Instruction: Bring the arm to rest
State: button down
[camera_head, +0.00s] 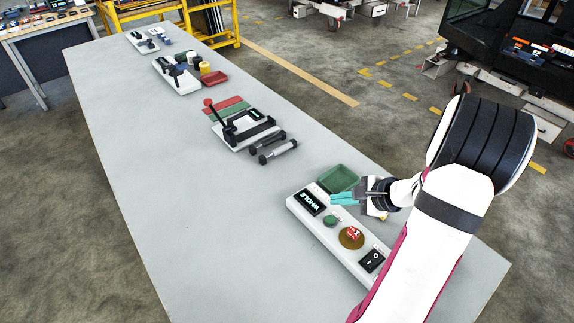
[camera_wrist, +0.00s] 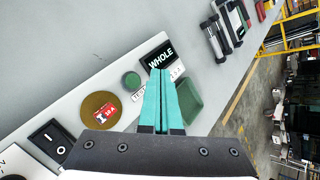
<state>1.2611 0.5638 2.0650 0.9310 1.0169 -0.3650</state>
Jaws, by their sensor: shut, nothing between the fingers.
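My arm reaches in from the lower right of the head view. My gripper (camera_head: 336,199) hangs above the near end of the long grey table (camera_head: 160,130), over a white panel (camera_head: 312,235). Its teal fingers are together with nothing between them; they also show in the wrist view (camera_wrist: 162,75). The panel carries a display reading "WHOLE" (camera_head: 312,202), a green button (camera_head: 330,221), a round brown disc with a red-and-white label (camera_head: 351,238) and a black rocker switch (camera_head: 371,260). Part of the panel is hidden behind my arm.
A green tray (camera_head: 340,178) sits just behind my gripper. Farther along are grey cylinders (camera_head: 277,153), a white device with a black lever (camera_head: 243,132), a red tray (camera_head: 214,78) and other fixtures. The table's left side is clear. A yellow frame (camera_head: 222,38) stands beyond the far end.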

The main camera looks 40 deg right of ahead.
jog(key=w+a+r+n+g+y, duration=0.1)
jog(key=w+a+r+n, duration=0.15)
jog(key=a, duration=0.35)
jog(key=w+a+r+n+g+y, duration=0.1)
jog(key=a+r+n+y, duration=0.15)
jog(key=a, duration=0.35)
jog(key=s+a+r+n+g, duration=0.2)
jog(key=a+n, duration=0.1)
jog(key=a, duration=0.5)
jog(key=s+a+r+n+g, duration=0.2)
jog(key=a+r+n, duration=0.15)
jog(key=a, duration=0.35)
jog(key=s+a+n+g+h, duration=0.1)
jog(key=s+a+n+h, duration=0.1)
jog(key=s, duration=0.4)
jog(key=s+a+n+g+h, duration=0.1)
jog(key=s+a+n+g, duration=0.1)
jog(key=s+a+n, duration=0.2)
jog(key=s+n, duration=0.1)
jog(key=s, duration=0.2)
jog(key=shift+a+h, duration=0.2)
jog(key=shift+h, duration=0.15)
